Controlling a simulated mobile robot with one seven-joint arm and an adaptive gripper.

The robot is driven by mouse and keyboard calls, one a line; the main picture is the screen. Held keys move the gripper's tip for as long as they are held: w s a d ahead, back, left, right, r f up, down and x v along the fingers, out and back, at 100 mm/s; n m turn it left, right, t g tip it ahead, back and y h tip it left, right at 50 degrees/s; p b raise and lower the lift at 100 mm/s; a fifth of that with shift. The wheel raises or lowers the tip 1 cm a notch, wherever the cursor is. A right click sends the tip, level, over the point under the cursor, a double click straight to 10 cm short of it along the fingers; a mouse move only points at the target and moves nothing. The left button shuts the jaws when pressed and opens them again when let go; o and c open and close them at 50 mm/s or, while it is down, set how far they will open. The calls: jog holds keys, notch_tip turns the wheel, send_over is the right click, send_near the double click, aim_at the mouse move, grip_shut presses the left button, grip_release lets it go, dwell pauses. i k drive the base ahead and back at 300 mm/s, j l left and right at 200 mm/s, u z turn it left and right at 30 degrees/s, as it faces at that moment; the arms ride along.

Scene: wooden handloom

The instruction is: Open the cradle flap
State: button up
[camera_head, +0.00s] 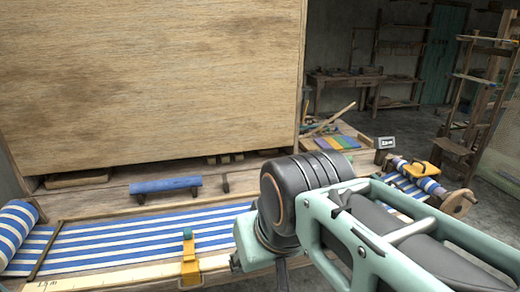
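At the right, a roll of blue and white striped cloth (408,183) lies in a wooden cradle (459,203). A yellow flap-like piece (422,169) sits across the top of the roll and looks closed over it, though it is too small to be sure. My arm covers the near side of this cradle. A second yellow piece (190,268) with a green-blue top stands upright at the loom's front edge. My gripper is not visible; my arm's wrist end crosses the lower middle and runs out of the frame.
Striped cloth (140,236) is stretched across the loom, with a striped roll (15,224) at far left. A blue padded bar (165,185) lies behind it. A large wooden panel (150,75) blocks the back. A ladder-like rack (478,95) stands at right; grey floor (415,127) is open beyond.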

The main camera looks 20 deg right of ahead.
aim_at(419, 170)
jog(key=z, duration=1.5)
